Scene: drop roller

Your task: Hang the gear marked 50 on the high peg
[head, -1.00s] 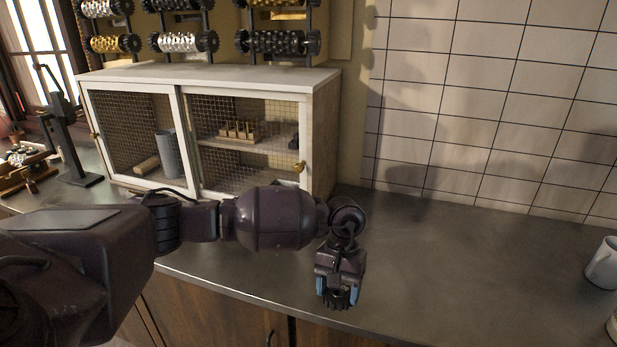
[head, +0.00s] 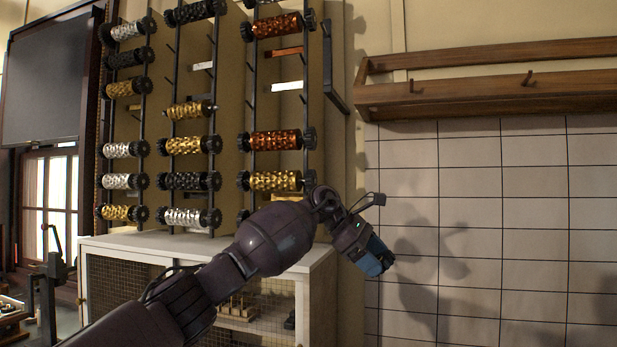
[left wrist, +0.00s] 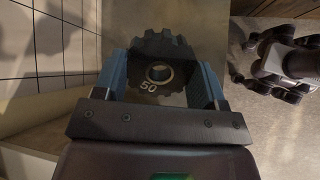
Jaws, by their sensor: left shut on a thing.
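My left gripper (head: 377,262) is raised in front of the tiled wall, to the right of the roller rack and below the wooden shelf. In the left wrist view, its blue fingers are shut on a dark toothed gear (left wrist: 165,50) with "50" printed beside its round centre hole. In the head view the gear is hidden by the gripper or too dark to tell. The shelf's rail bears two short pegs, a left peg (head: 411,86) and a right peg (head: 528,78), both bare and above the gripper. My right gripper is not in view.
A rack of patterned rollers (head: 185,145) stands left, with several bare hooks. A white mesh-front cabinet (head: 300,262) is under it, behind my arm. The wooden shelf (head: 480,100) juts from the wall. The tiled wall (head: 530,220) below it is clear.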

